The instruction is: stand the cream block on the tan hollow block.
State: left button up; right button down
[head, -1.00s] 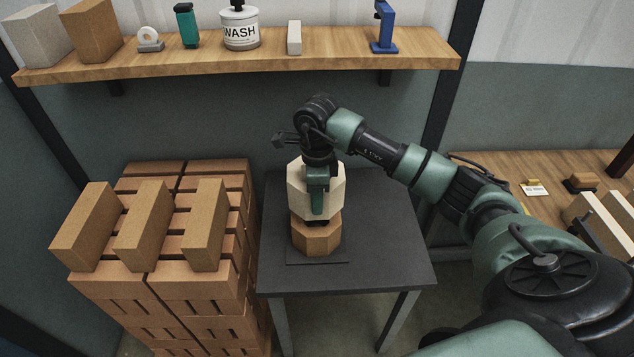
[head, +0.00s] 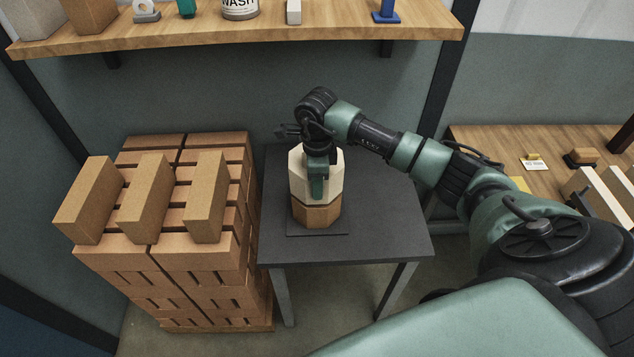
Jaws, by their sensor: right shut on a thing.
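The cream block (head: 335,178) is upright directly above the tan hollow block (head: 317,216), and the two appear to touch with their faces roughly lined up. The tan hollow block stands on a thin dark mat (head: 341,229) on a small dark table (head: 390,225). My right gripper (head: 318,188) comes down from above and is shut on the cream block, with one green finger across its front face. The other finger and the hollow of the tan block are hidden. My left gripper is not in view.
Stacked bricks (head: 205,260) stand left of the table, with several loose bricks (head: 146,196) on top. A wooden bench (head: 510,165) stands at right. The table's right side is clear.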

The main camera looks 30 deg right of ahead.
jog(key=shift+w+f+b, duration=0.1)
jog(key=shift+f+b, duration=0.1)
jog(key=shift+b, duration=0.1)
jog(key=c, duration=1.1)
grip_release()
jog(key=shift+f, duration=0.1)
jog(key=shift+c, duration=0.2)
jog(key=shift+o, duration=0.6)
jog(key=shift+s, duration=0.2)
